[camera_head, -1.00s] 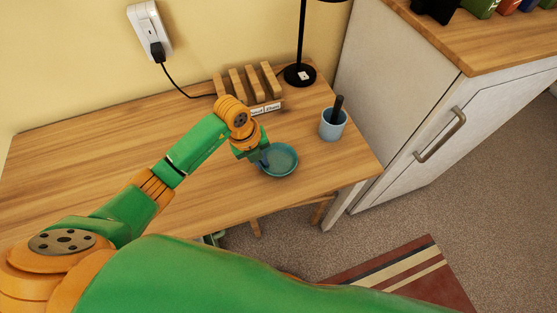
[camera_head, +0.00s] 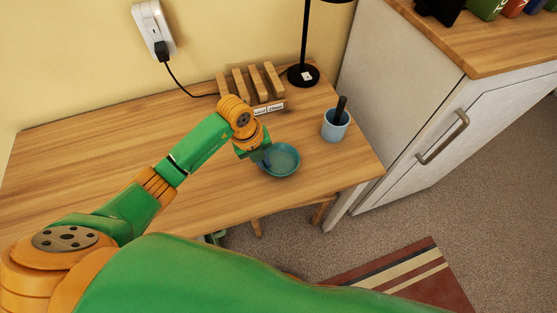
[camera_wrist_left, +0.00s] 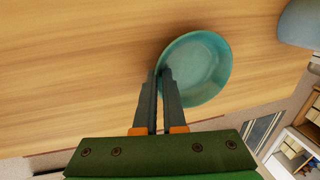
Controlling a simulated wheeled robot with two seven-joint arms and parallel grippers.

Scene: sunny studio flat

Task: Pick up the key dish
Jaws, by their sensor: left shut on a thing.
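The key dish (camera_head: 284,160) is a small round teal bowl near the front edge of the wooden desk. It also shows in the left wrist view (camera_wrist_left: 205,65). My left gripper (camera_head: 264,157) is at the dish's left side, shut on its rim. In the left wrist view the gripper (camera_wrist_left: 162,75) has its two fingers close together with the near wall of the dish between them. The dish looks about level. I cannot tell whether it touches the desk. My right gripper is not in view.
A light blue cup (camera_head: 335,125) with a dark item in it stands right of the dish. A wooden rack (camera_head: 252,86) and a black lamp (camera_head: 303,76) stand behind. A white cabinet (camera_head: 410,110) is at the right. The desk's left part (camera_head: 90,160) is clear.

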